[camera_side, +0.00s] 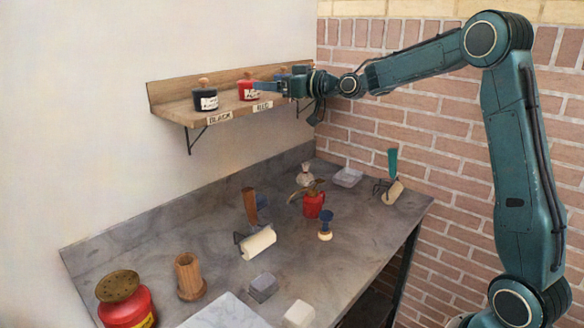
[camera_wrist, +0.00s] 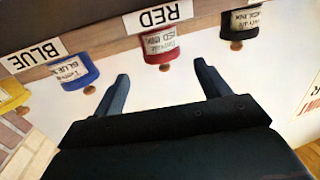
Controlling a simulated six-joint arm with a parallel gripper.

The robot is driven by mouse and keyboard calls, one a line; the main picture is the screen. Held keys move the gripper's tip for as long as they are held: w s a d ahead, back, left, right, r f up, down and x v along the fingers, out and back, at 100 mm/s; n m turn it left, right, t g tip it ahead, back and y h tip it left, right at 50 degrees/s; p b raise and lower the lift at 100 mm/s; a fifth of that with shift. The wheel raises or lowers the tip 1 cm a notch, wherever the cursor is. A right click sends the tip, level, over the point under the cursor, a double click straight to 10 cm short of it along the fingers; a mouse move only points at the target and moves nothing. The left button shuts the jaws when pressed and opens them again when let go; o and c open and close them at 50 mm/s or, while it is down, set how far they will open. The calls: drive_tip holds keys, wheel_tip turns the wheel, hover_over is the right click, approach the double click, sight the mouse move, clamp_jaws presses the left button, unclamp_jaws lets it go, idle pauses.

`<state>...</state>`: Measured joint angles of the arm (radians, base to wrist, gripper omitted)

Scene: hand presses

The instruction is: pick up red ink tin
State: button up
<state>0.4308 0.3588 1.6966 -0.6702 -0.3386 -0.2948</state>
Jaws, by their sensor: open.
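The red ink tin (camera_side: 246,91) stands on the wall shelf above the label RED, with a wooden knob on its lid. In the wrist view the red tin (camera_wrist: 160,46) appears upside down, centred in the gap between my fingers. My gripper (camera_side: 264,87) reaches in from the right at tin height. In the wrist view my gripper (camera_wrist: 161,71) is open and empty, with one fingertip on each side of the tin's line. The fingertips look just short of the tin; whether they touch it I cannot tell.
A black ink tin (camera_side: 206,96) stands left of the red one on the shelf (camera_side: 180,107). A blue tin (camera_wrist: 75,71) and a yellow tin (camera_wrist: 12,93) show left in the wrist view. The bench (camera_side: 140,240) below holds rollers, a red can and other tools.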

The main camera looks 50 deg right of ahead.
sight(243, 81)
drive_tip(key=shift+x, duration=2.3)
drive_tip(key=shift+w, duration=0.1)
drive_tip(key=shift+x, duration=2.5)
drive_tip(key=shift+a, duration=0.15)
drive_tip(key=c, duration=1.2)
drive_tip(key=shift+r, duration=0.15)
wheel_tip(243, 81, up, 20)
drive_tip(key=shift+f, duration=0.2)
